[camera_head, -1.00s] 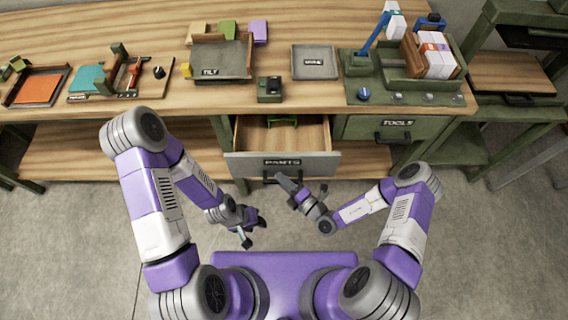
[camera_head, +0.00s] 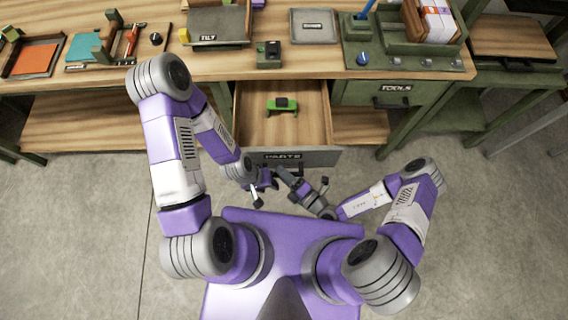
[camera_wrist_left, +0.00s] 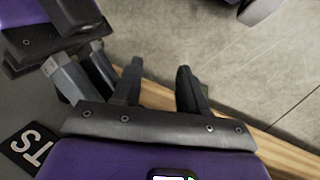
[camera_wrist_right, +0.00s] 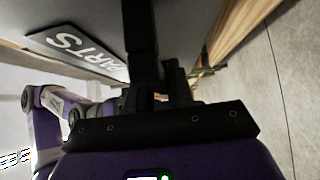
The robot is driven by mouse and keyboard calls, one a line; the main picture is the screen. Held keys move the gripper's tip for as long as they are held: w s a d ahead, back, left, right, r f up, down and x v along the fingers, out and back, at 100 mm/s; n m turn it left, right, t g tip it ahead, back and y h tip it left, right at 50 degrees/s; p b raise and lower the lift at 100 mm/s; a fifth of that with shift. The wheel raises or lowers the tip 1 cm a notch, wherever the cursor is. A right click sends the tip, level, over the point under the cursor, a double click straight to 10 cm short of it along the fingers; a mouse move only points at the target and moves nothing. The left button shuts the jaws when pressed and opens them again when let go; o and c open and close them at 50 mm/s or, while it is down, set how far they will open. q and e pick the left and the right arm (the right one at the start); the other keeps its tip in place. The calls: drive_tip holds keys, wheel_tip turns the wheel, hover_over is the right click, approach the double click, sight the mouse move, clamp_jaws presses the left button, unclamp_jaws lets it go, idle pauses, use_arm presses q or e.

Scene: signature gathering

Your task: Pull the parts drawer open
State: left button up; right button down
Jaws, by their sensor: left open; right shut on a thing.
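The parts drawer (camera_head: 322,157) stands well out of the bench, its wooden inside showing. Its grey front carries a PARTS label (camera_head: 282,156), which also shows in the right wrist view (camera_wrist_right: 80,52). My right gripper (camera_head: 283,173) is shut at the drawer front, on the drawer handle; the handle is mostly hidden in the head view and the right wrist view. My left gripper (camera_head: 260,194) is open and empty just in front of the drawer, close beside my right gripper. Its spread fingers show in the left wrist view (camera_wrist_left: 158,82).
A small green part with a dark top (camera_head: 281,106) lies in the drawer. The closed tools drawer (camera_head: 392,93) is to the right. The bench top (camera_head: 210,68) holds trays and several items. Bare floor (camera_head: 90,220) lies at the left.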

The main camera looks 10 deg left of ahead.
drive_tip(key=c, duration=1.1)
unclamp_jaws()
drive_tip(key=v, duration=0.7)
drive_tip(key=shift+s+d, duration=0.2)
drive_tip(key=shift+d, duration=0.05)
